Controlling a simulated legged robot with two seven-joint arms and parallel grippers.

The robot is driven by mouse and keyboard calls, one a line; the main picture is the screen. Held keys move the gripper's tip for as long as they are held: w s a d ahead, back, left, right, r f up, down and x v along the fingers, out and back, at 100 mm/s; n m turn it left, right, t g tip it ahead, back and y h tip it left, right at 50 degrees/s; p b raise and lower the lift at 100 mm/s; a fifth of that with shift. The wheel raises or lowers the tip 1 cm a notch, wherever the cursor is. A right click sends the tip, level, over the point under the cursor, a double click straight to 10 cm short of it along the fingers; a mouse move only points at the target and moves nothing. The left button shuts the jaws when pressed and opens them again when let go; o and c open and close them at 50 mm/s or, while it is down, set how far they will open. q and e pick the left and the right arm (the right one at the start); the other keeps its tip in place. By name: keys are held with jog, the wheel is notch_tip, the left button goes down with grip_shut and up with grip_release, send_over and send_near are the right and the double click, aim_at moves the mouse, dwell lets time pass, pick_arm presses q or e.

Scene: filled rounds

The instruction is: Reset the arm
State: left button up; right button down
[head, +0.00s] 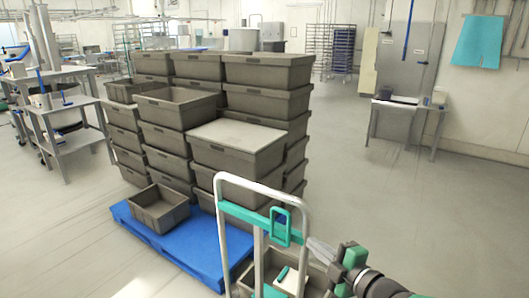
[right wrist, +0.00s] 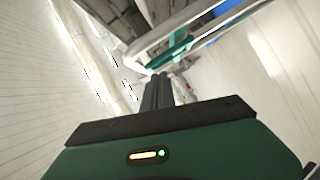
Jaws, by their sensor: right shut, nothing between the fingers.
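My right gripper (head: 322,252) reaches in from the lower right of the head view, beside the white-framed trolley (head: 222,215) with its teal crossbar. Its dark fingers lie together and hold nothing. In the right wrist view the shut fingers (right wrist: 158,92) point away from the green gripper body, with the trolley's pale tube frame (right wrist: 190,38) and teal part just beyond them. I cannot tell whether the fingers touch the trolley. My left gripper is not in view.
Grey crates (head: 265,70) stand in tall stacks on a blue pallet (head: 200,255), with one open crate (head: 160,207) at its front. Another crate sits low at the trolley. A small table (head: 405,103) stands at the back right. The floor (head: 430,200) to the right is clear.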

jog(key=s+d+f+m+g+h, duration=0.25)
jog(key=d+f+m+h, duration=0.25)
jog(key=f+m, duration=0.3)
jog(key=s+f+m+g+h, duration=0.1)
jog(key=s+f+m+g, duration=0.4)
jog(key=s, duration=0.5)
jog(key=s+f+m+g+h, duration=0.2)
jog(key=s+f+m+g, duration=0.1)
jog(key=s+f+m, duration=0.45)
jog(key=s+r+p, duration=0.2)
jog(key=r+p, duration=0.6)
jog(key=p, duration=0.1)
jog(key=s+r+g+p, duration=0.1)
jog(key=r+p, duration=0.8)
jog(key=shift+s+a+r, duration=0.3)
jog(key=shift+s+a, duration=0.05)
jog(key=shift+s, duration=0.05)
jog(key=shift+n, duration=0.25)
